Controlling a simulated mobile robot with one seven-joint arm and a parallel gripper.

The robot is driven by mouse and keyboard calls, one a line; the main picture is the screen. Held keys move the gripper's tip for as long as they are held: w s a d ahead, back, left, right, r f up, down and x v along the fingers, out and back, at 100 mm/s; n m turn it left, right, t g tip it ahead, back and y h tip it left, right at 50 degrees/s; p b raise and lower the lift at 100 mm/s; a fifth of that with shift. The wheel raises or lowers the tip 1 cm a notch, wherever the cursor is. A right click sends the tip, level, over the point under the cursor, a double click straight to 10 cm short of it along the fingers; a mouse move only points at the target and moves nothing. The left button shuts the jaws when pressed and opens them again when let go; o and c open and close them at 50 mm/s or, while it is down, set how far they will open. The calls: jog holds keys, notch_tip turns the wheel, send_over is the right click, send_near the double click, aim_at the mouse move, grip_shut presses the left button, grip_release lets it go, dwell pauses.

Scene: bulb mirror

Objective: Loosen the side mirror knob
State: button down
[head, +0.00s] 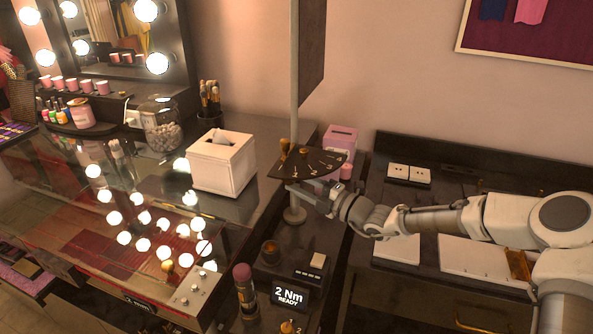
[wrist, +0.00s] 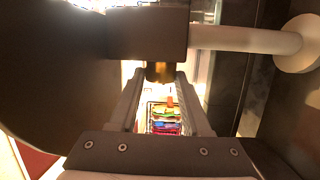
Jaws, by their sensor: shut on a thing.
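The side mirror (head: 312,45) is a dark panel on a pale upright pole (head: 294,110). A dark fan-shaped dial plate (head: 325,162) with white numbers is on the pole below it. My gripper (head: 292,186) reaches in from the right, just under the plate. In the wrist view, the brass knob (wrist: 160,72) sticks out of a dark block on the pole (wrist: 240,39). My gripper (wrist: 160,82) has its fingertips on either side of the knob and is shut on it. The plate hides this knob in the head view.
A white tissue box (head: 222,163) stands left of the pole, with a brush cup (head: 210,112) behind it. A pink box (head: 341,140) is behind the plate. A red-topped cylinder (head: 245,292) stands at the front.

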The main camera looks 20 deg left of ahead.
jog(key=shift+r+h+p, duration=0.3)
jog(key=shift+h+p, duration=0.1)
jog(key=shift+p, duration=0.3)
jog(key=shift+f, duration=0.2)
jog(key=shift+c, duration=1.8)
grip_release()
jog(key=shift+d, duration=0.1)
jog(key=s+d+p, duration=0.1)
jog(key=s+d, duration=0.2)
jog(key=d, duration=1.4)
jog(key=shift+r, duration=0.2)
